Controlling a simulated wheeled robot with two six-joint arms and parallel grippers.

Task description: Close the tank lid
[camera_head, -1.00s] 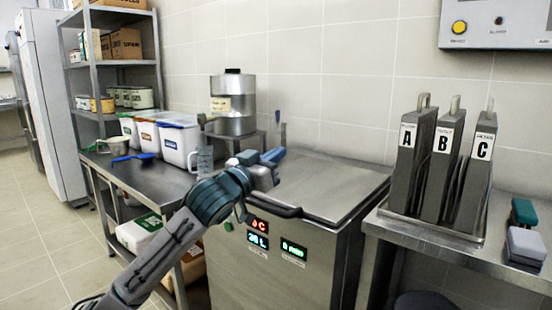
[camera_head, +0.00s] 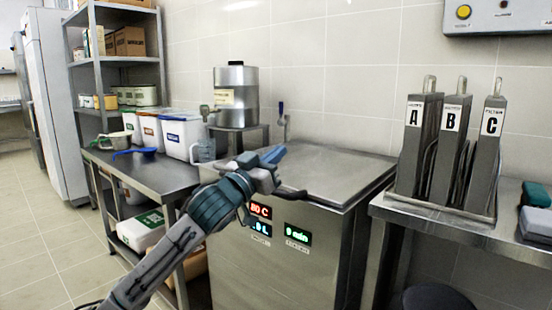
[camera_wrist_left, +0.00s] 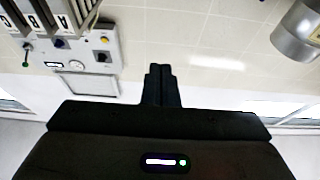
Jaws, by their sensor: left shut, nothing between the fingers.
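The steel tank (camera_head: 262,268) stands in the middle of the head view, with lit displays on its front. Its flat steel lid (camera_head: 335,178) lies level across the top, with no visible gap at the edges that show. A dark handle (camera_head: 293,194) is at the lid's front edge, partly hidden by my arm. My left gripper (camera_head: 274,154) is shut and empty over the lid's left part; I cannot tell whether it touches. Its closed fingers also show in the left wrist view (camera_wrist_left: 160,80). My right gripper is not in view.
A rack with plates A, B and C (camera_head: 440,212) stands on the right-hand table (camera_head: 440,226). Left of the tank, a steel table (camera_head: 150,178) holds white bins (camera_head: 180,137) and a clear jug (camera_head: 203,151). A steel dispenser (camera_head: 236,98) stands behind. A wall panel (camera_head: 497,22) is upper right.

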